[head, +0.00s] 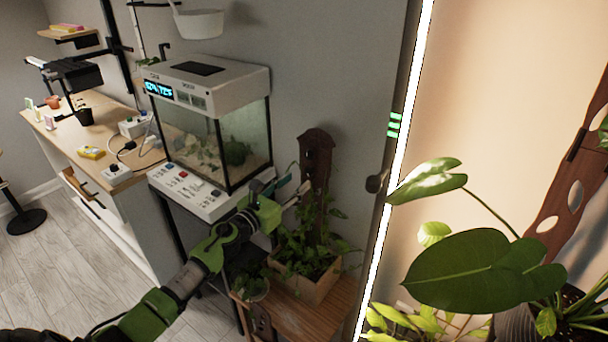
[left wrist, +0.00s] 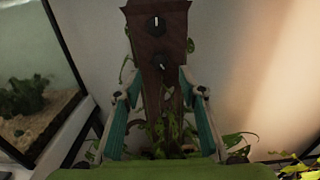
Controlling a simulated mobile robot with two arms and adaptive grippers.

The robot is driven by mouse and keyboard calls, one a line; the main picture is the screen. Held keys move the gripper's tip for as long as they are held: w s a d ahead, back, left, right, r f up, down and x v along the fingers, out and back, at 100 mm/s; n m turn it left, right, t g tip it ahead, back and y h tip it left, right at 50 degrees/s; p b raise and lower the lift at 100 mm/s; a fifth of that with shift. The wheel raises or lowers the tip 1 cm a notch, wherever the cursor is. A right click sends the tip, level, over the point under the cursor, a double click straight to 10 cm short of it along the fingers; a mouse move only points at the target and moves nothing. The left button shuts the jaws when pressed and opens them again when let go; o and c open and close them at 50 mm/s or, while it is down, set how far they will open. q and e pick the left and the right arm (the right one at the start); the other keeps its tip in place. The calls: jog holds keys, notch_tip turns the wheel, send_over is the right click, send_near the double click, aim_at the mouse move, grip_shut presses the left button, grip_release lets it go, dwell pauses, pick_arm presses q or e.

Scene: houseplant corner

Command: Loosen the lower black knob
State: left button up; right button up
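A dark brown wooden post (head: 316,160) stands upright in a planter, and it also shows in the left wrist view (left wrist: 157,45). Two round black knobs sit on its front. The upper black knob (left wrist: 156,24) has a white mark pointing up. The lower black knob (left wrist: 161,66) is below it, its mark tilted. My left gripper (head: 298,180) is in front of the post. In the left wrist view its two teal-lined fingers (left wrist: 160,82) are apart, either side of the post's lower part, with the lower knob near the tips. I see no contact with the knob. My right gripper is not in view.
A wooden planter box (head: 305,282) with trailing leaves stands below the post on a wooden bench. A glass terrarium (head: 222,140) with a control panel is to the left. A bright light strip (head: 391,150) and a large-leaved plant (head: 465,268) are to the right.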

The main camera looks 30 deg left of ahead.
aim_at(307, 173)
pick_arm(q)
jog(key=w, duration=0.5)
jog(key=shift+w+d, duration=0.1)
jog(key=shift+d, duration=0.3)
grip_shut()
